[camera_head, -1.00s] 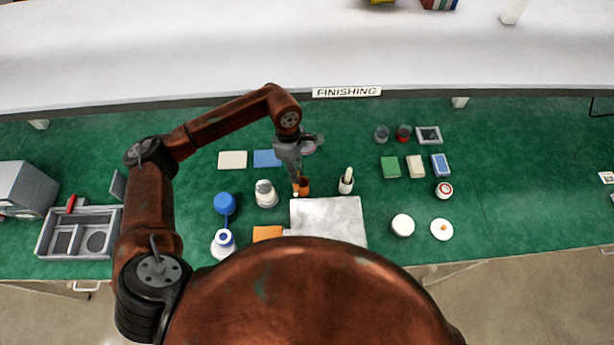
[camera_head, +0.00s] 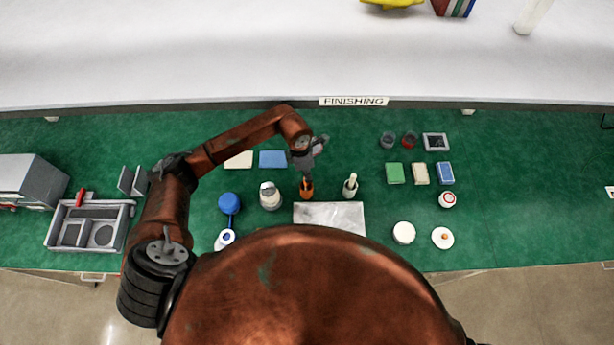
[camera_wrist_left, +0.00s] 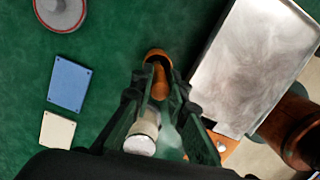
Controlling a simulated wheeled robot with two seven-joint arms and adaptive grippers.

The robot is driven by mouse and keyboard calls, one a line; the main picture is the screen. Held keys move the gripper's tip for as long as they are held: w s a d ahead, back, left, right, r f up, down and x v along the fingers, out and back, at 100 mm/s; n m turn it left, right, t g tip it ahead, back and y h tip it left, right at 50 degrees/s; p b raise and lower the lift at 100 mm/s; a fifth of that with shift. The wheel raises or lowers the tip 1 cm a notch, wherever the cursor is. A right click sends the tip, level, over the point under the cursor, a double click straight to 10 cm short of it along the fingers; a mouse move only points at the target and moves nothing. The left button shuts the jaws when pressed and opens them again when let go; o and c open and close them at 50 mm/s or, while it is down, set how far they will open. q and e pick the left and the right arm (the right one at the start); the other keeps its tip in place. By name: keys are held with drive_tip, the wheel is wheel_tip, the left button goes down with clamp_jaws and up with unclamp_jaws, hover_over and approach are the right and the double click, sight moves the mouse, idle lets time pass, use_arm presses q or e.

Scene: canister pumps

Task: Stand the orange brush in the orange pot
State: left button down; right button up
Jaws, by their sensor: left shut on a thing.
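The orange pot (camera_head: 307,191) stands on the green bench, just behind the metal plate; its rim also shows in the left wrist view (camera_wrist_left: 157,54). My left gripper (camera_head: 305,174) is over the pot and points down. In the left wrist view the gripper (camera_wrist_left: 160,80) is shut on the orange brush (camera_wrist_left: 160,91). The brush lines up with the pot's mouth, and its far end appears at or inside the rim. How deep it reaches is hidden by the fingers and the brush itself. My right gripper is not in view.
A white-capped canister (camera_head: 269,197) stands close left of the pot. A white pot with a pale brush (camera_head: 350,187) stands to the right. The metal plate (camera_head: 330,213) lies in front. Blue (camera_head: 273,159) and cream (camera_head: 239,160) blocks lie behind.

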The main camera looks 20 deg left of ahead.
use_arm(q)
wheel_tip(320, 180, down, 2)
drive_tip(key=shift+s+f, duration=0.1)
drive_tip(key=shift+f, duration=0.35)
drive_tip(key=c, duration=1.9)
unclamp_jaws()
drive_tip(key=shift+r, duration=0.15)
drive_tip(key=r, duration=0.4)
drive_tip(key=a+r+b, duration=0.1)
drive_tip(key=r, duration=0.3)
drive_tip(key=r+b, duration=0.1)
drive_tip(key=r, duration=0.3)
drive_tip(key=shift+s+a, duration=0.25)
